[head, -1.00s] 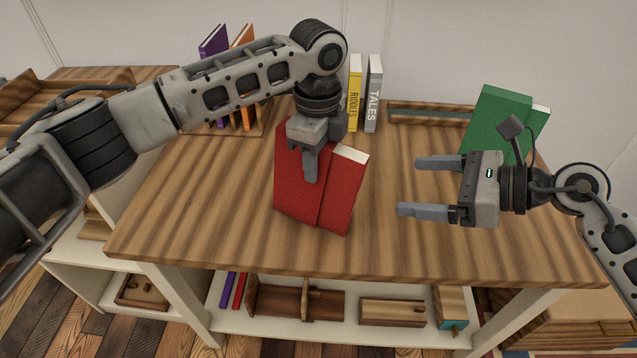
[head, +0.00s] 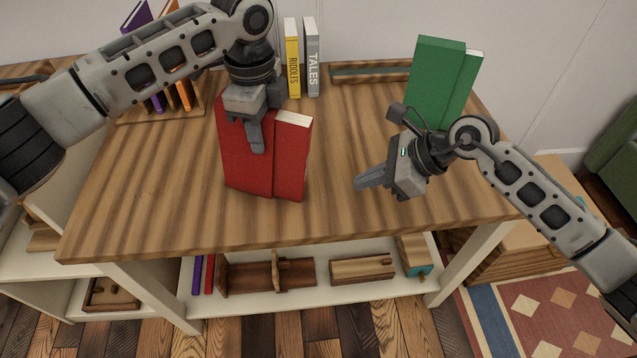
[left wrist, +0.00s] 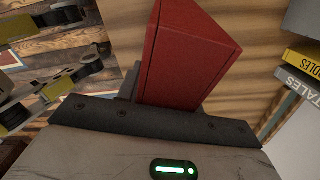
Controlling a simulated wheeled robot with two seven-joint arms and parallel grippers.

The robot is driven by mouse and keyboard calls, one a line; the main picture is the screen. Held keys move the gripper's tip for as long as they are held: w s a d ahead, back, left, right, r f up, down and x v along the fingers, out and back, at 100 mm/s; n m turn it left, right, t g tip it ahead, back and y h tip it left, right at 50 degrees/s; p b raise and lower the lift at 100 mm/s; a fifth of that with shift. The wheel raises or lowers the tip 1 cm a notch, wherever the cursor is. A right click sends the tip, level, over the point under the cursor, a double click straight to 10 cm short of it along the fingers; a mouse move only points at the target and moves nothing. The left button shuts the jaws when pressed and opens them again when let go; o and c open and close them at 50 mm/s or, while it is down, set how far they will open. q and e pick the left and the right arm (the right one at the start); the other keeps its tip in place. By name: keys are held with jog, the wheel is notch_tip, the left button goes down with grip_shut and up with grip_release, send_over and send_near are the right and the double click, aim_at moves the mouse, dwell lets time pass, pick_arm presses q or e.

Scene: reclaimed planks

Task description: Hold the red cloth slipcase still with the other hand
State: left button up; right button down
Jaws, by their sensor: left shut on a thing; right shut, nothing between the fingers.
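The red cloth slipcase (head: 246,165) stands upright on the wooden table with a red book (head: 291,150) partly out of its right side. My left gripper (head: 256,140) is shut on the red slipcase at its top. In the left wrist view the red slipcase (left wrist: 185,60) fills the space beyond the jaws; the finger contact is hidden there. My right gripper (head: 362,180) is shut and empty, to the right of the red book and apart from it, with its fingers pointing left.
A green slipcase (head: 433,80) with a green book stands behind my right gripper. A yellow book (head: 292,58) and a grey book (head: 312,58) stand at the back. An orange and a purple book stand in a wooden rack (head: 140,113) at the back left. The front table top is clear.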

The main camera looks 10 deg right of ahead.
aim_at(304, 193)
jog(key=x, duration=0.7)
jog(key=shift+a, duration=0.3)
jog(key=shift+w+a+r, duration=0.1)
jog(key=shift+w+a, duration=0.15)
jog(key=shift+a, duration=0.3)
jog(key=shift+w+a, duration=0.25)
jog(key=shift+a, duration=0.3)
jog(key=shift+w+a, duration=0.2)
jog(key=shift+a, duration=0.3)
jog(key=shift+w+a, duration=0.2)
jog(key=shift+a, duration=0.3)
jog(key=shift+w+a, duration=0.2)
jog(key=shift+a, duration=0.35)
jog(key=shift+d, duration=0.1)
